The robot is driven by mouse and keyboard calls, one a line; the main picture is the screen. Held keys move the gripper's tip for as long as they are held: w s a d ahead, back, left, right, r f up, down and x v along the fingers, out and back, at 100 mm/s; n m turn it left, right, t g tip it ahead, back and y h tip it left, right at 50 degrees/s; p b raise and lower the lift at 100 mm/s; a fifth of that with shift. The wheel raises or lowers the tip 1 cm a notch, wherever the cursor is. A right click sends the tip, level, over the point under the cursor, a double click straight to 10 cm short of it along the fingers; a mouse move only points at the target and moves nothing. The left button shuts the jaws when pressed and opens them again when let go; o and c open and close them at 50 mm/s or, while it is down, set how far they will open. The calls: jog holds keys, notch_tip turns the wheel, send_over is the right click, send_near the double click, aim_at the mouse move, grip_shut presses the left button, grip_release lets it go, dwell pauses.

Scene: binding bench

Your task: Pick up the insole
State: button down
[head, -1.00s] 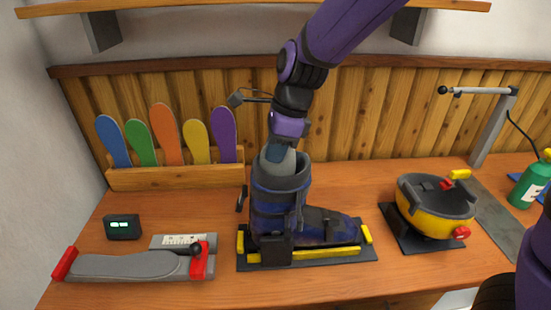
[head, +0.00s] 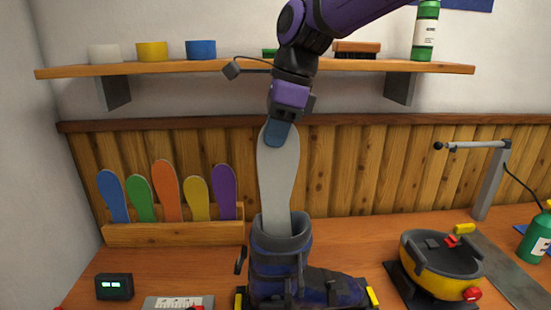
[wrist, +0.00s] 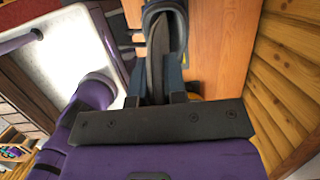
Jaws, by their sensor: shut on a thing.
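The grey insole (head: 278,170) hangs upright in the head view, its upper end in my gripper (head: 276,140). Its lower end goes down into the open top of the blue and grey boot (head: 280,262), so that end is hidden. My gripper is shut on the insole, above the boot. In the wrist view the insole (wrist: 158,50) shows as a dark strip between the fingers of my gripper (wrist: 160,88), with the boot cuff (wrist: 165,12) beyond it.
A wooden rack (head: 172,232) with several coloured insoles stands at the left. A yellow and grey clamp device (head: 440,265) and a green bottle (head: 538,240) are at the right.

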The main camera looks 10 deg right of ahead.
notch_tip(320, 180, up, 10)
jog(key=shift+r, duration=0.1)
dwell(0.4)
